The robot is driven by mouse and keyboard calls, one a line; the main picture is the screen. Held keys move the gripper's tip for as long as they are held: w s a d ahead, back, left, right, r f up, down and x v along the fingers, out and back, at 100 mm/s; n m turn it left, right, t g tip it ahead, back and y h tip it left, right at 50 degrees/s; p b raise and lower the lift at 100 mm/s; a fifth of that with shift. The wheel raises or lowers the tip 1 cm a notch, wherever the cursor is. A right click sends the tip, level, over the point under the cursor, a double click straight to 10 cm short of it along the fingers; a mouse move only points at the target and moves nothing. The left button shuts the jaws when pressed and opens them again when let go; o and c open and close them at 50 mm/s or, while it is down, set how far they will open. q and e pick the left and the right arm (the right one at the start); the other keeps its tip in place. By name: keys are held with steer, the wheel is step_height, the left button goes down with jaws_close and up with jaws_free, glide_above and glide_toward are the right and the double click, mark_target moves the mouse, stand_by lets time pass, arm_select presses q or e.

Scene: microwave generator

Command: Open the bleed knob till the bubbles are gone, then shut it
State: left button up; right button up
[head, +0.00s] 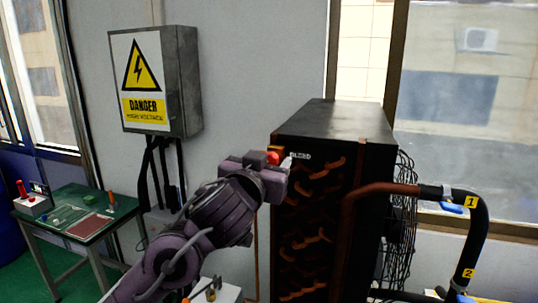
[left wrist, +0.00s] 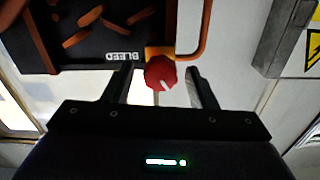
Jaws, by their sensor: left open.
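The red bleed knob (head: 272,157) sits at the upper left corner of the black radiator unit (head: 330,125), beside a white "BLEED" label. In the left wrist view the knob (left wrist: 160,73) has a white mark on its face, toward the lower right. My left gripper (left wrist: 160,88) is open, with one finger on each side of the knob and a gap showing on both sides. In the head view my left gripper (head: 278,172) is at the knob and its fingers are partly hidden. I cannot make out any bubbles. My right gripper is not in view.
A hose with a brown section and yellow tags 1 (head: 470,202) and 2 curves at the right. A grey danger box (head: 180,85) hangs on the wall at left. A green-topped table (head: 110,215) with small items stands at lower left.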

arm_select(q)
steer(key=shift+w+d, duration=0.2)
steer(key=shift+w, duration=0.1)
steer(key=shift+a, duration=0.1)
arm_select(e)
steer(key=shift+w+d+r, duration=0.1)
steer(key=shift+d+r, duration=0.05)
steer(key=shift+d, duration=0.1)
arm_select(q)
steer(key=shift+a, duration=0.1)
steer(key=shift+c, duration=0.9)
steer(key=c, duration=0.8)
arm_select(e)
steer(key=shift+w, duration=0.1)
